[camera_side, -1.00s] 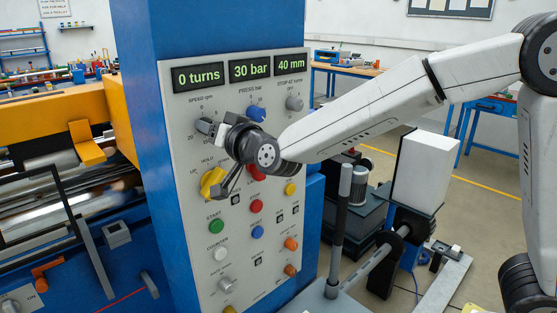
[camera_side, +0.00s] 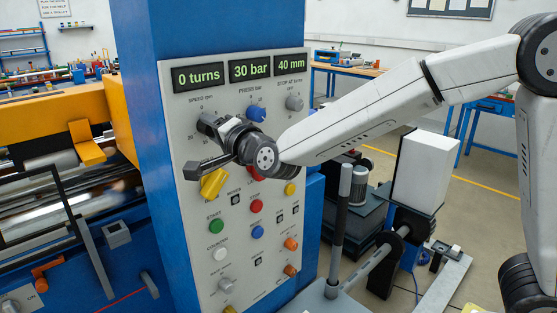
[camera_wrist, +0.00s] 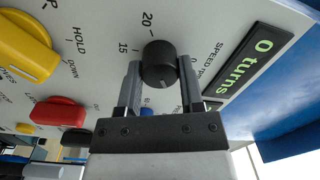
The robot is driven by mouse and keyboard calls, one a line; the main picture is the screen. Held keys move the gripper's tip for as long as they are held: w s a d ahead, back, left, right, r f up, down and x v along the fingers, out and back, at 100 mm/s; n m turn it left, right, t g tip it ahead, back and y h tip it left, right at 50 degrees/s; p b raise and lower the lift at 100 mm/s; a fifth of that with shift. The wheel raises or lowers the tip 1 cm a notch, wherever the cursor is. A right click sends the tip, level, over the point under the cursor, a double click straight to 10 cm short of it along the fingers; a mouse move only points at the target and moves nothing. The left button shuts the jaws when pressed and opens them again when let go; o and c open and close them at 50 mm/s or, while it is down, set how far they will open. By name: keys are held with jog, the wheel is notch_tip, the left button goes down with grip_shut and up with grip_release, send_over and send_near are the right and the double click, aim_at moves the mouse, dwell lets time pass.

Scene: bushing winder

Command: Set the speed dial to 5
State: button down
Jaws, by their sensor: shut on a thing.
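The speed dial (camera_wrist: 159,62) is a round black knob with a pale mark on its face, below the numbers 15 and 20 in the wrist view. My gripper (camera_wrist: 160,78) has one finger on each side of the dial and is shut on it. The pale mark lies on the side of the face toward my gripper's body. In the side view my gripper (camera_side: 212,127) reaches the upper left of the grey panel (camera_side: 180,95) and hides most of the dial. The exact number the mark points at cannot be read.
Above the dial, a display (camera_side: 198,77) reads 0 turns. A blue knob (camera_side: 257,114) and a grey knob (camera_side: 294,103) sit to the right. A yellow selector (camera_side: 213,184) lies close below my wrist, with a red knob beside it and several buttons lower down.

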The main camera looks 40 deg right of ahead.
dwell(0.3)
jog(key=shift+c, duration=1.1)
grip_release()
jog(key=shift+s, duration=0.15)
jog(key=s, duration=0.7)
jog(key=shift+s, duration=0.3)
jog(key=shift+f, duration=0.15)
